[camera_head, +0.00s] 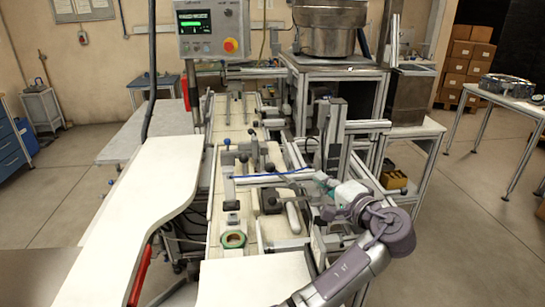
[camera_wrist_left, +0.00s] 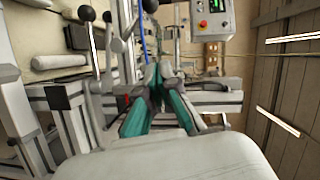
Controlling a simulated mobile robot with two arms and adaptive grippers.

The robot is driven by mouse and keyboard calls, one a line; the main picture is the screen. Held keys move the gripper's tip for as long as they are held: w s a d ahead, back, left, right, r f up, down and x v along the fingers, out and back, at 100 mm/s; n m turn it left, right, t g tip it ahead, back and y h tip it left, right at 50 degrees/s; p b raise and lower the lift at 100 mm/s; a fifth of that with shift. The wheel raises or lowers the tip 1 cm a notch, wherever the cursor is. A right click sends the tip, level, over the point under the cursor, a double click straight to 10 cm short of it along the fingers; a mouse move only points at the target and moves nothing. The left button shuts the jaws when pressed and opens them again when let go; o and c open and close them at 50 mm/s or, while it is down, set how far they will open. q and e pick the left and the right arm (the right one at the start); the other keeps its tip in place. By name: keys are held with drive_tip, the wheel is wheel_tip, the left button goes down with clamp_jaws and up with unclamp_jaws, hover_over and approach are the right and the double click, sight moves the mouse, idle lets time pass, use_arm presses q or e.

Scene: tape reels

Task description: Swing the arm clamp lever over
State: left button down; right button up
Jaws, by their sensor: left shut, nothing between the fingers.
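Levers with black ball knobs stand on the machine bench. One knob (camera_head: 270,167) shows in the head view, left of my left gripper (camera_head: 322,180). In the left wrist view, one ball-knob lever (camera_wrist_left: 86,14) stands left of my gripper (camera_wrist_left: 152,74) and another (camera_wrist_left: 150,5) lies beyond its tips. I cannot tell which one is the arm clamp lever. My left gripper's teal fingers are shut and empty above the machine, apart from the knobs as far as I can see. My right gripper is not in view.
A green-rimmed ring (camera_head: 233,240) lies at the bench's near end. Metal rails and an upright post (camera_head: 333,135) crowd around my gripper. A control panel (camera_head: 213,30) hangs at the back. A white table (camera_head: 140,215) stands left; open floor lies right.

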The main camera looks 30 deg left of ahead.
sight(279, 174)
use_arm(q)
drive_tip(key=w+a+f+p, duration=0.1)
drive_tip(key=w+a+p, duration=0.1)
drive_tip(key=a+p, duration=0.4)
drive_tip(key=a, duration=0.5)
drive_tip(key=shift+w+f, duration=0.2)
drive_tip(key=shift+w, duration=0.15)
drive_tip(key=shift+a, duration=0.15)
